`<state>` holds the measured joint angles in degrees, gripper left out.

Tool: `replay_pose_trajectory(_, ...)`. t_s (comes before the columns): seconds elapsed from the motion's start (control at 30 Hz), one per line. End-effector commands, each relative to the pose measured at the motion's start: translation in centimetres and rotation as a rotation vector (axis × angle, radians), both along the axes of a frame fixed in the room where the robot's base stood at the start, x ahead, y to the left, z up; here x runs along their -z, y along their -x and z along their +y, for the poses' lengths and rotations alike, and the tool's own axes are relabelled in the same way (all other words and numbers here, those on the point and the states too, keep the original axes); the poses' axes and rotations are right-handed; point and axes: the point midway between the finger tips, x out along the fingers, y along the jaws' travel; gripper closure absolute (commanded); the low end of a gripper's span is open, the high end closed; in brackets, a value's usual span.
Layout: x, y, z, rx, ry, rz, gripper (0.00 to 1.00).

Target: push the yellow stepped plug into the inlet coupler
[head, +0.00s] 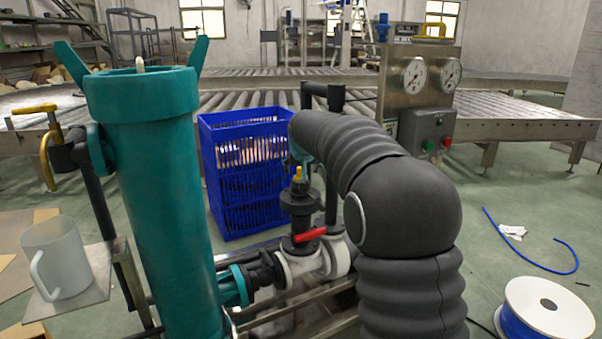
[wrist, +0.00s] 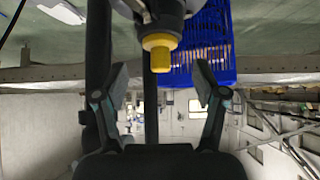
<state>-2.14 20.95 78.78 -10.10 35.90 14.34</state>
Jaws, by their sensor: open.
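The yellow stepped plug (head: 299,176) stands upright at the top of the dark inlet coupler (head: 300,197), above the valve with the red handle. In the wrist view, which is upside down, the yellow plug (wrist: 159,52) sticks out of the grey and black coupler (wrist: 165,17). How deep it sits is hidden. My gripper (wrist: 160,80) is open and empty. Its two fingers are spread left and right of the plug's free end, with gaps on both sides. In the head view my dark arm hides most of the gripper.
A teal filter housing (head: 158,190) stands left of the coupler. A red-handled valve (head: 310,235) sits just below it. A blue crate (head: 217,180) is behind. A gauge panel (head: 430,75) stands at back right. A white mug (head: 58,258) is on a plate at left.

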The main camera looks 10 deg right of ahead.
Motion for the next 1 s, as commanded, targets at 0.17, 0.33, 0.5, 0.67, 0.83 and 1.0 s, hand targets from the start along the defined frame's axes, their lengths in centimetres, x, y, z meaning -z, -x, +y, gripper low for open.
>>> replay_pose_trajectory(0.17,-2.6,2.6,0.3,-0.001,0.000,-0.002,0.29)
replay_pose_trajectory(0.33,-4.2,4.2,0.4,0.000,0.000,-0.001,0.29)
replay_pose_trajectory(0.5,-4.9,5.1,0.5,0.000,0.000,0.002,0.29)
replay_pose_trajectory(0.67,-5.0,5.2,0.5,0.001,0.000,0.002,0.29)
replay_pose_trajectory(0.83,-5.0,5.1,0.5,0.000,0.000,0.002,0.29)
replay_pose_trajectory(1.0,-3.9,5.7,0.5,-0.028,0.025,0.040,0.29)
